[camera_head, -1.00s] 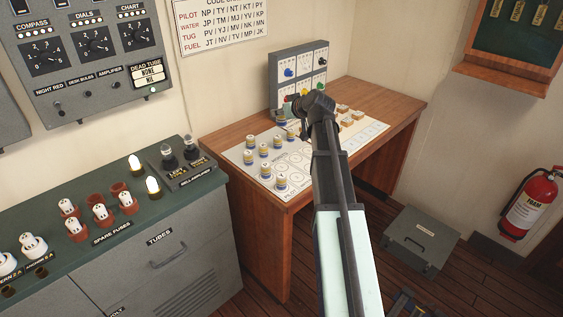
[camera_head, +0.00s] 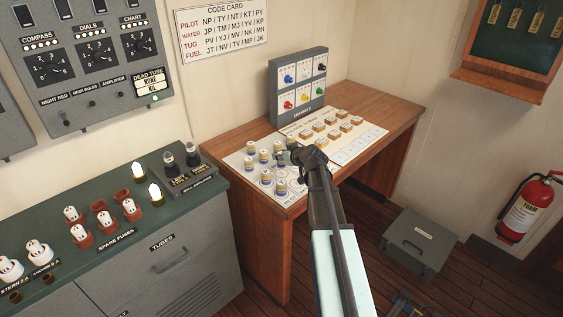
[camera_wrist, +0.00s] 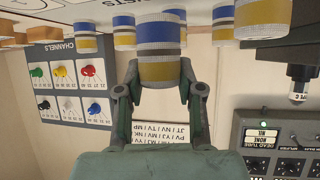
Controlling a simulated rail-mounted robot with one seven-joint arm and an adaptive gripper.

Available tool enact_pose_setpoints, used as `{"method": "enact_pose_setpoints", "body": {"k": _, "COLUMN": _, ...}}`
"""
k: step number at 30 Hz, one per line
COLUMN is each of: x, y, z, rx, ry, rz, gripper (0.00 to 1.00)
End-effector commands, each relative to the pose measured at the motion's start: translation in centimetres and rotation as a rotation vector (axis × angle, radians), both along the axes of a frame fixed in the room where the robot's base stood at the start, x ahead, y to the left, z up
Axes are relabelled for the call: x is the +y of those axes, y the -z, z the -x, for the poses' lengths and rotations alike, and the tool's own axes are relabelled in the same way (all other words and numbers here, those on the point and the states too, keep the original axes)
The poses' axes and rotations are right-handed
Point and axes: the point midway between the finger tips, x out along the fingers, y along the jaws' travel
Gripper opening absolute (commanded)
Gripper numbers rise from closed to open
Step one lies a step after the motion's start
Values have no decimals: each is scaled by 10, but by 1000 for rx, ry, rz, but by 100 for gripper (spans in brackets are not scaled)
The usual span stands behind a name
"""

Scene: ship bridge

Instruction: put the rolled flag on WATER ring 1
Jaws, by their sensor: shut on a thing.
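My gripper (camera_wrist: 158,82) is shut on a rolled flag (camera_wrist: 162,50), an upright-looking cylinder with white, blue, grey and yellow bands. In the head view my gripper (camera_head: 292,156) is low over the white ringed sheet (camera_head: 290,198) on the wooden desk, and my arm hides part of it. Several similar rolled flags (camera_head: 264,156) stand on the sheet to the left of my gripper. Some of them also show in the wrist view, one large and close at the right (camera_wrist: 262,18). The ring labels are too small to read, so I cannot tell which is WATER ring 1.
A grey CHANNELS box (camera_head: 298,85) with coloured knobs stands at the desk's back. Small wooden blocks (camera_head: 333,134) sit on a second sheet to the right. A code card (camera_head: 222,32) hangs on the wall. A green-topped cabinet (camera_head: 110,262) stands left of the desk.

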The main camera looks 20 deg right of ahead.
Motion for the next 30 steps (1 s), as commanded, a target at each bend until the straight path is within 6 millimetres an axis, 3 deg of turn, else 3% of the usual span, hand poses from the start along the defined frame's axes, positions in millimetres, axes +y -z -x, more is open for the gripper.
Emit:
{"method": "enact_pose_setpoints", "body": {"k": 11, "x": 0, "y": 35, "z": 0, "rx": 2, "ry": 0, "rz": -1, "gripper": 10}}
{"method": "enact_pose_setpoints", "body": {"k": 25, "x": 0, "y": 41, "z": 0, "rx": 0, "ry": 0, "rz": 0, "gripper": 10}}
{"method": "enact_pose_setpoints", "body": {"k": 26, "x": 0, "y": 40, "z": 0, "rx": 0, "ry": 0, "rz": 0, "gripper": 44}}
{"method": "enact_pose_setpoints", "body": {"k": 27, "x": 0, "y": 40, "z": 0, "rx": 0, "ry": 0, "rz": 0, "gripper": 58}}
{"method": "enact_pose_setpoints", "body": {"k": 30, "x": 0, "y": 40, "z": 0, "rx": 1, "ry": 0, "rz": 0, "gripper": 62}}
